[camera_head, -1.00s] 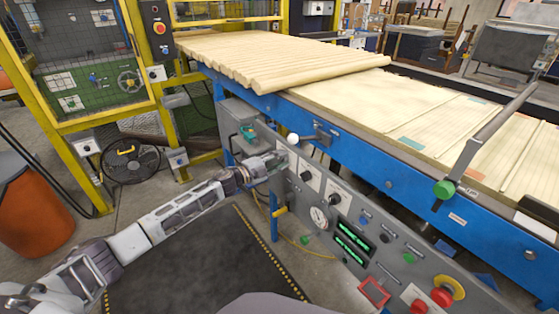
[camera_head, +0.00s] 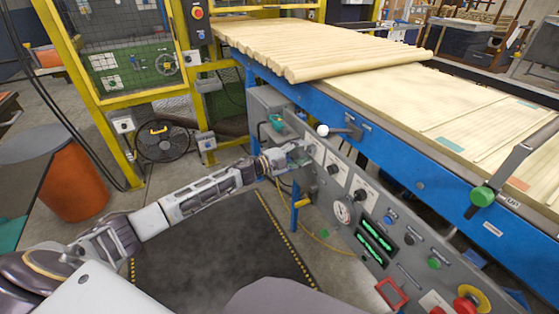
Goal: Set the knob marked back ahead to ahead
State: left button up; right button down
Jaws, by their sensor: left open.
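A grey control panel (camera_head: 405,240) slopes along the front of the blue machine. Two black knobs on white plates show on it: an upper-left knob (camera_head: 333,169) and a lower-right knob (camera_head: 361,195). The markings are too small to read, so I cannot tell which is marked back ahead or where it points. My left gripper (camera_head: 304,153) is open at the panel's far left end, just left of the upper-left knob. It hides part of the panel there, and I cannot tell whether its fingers touch anything. My right gripper is out of view.
A white-balled lever (camera_head: 323,131) stands just above my left gripper. A round gauge (camera_head: 343,211), green displays (camera_head: 377,236) and a red mushroom button (camera_head: 464,304) lie further along the panel. Boards (camera_head: 320,50) cover the machine. A dark mat (camera_head: 215,255) covers the floor.

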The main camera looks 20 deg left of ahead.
pick_arm(q)
jog(key=v, duration=0.9)
dwell(0.5)
jog(key=shift+s+a, duration=0.15)
jog(key=shift+s, duration=0.05)
dwell(0.4)
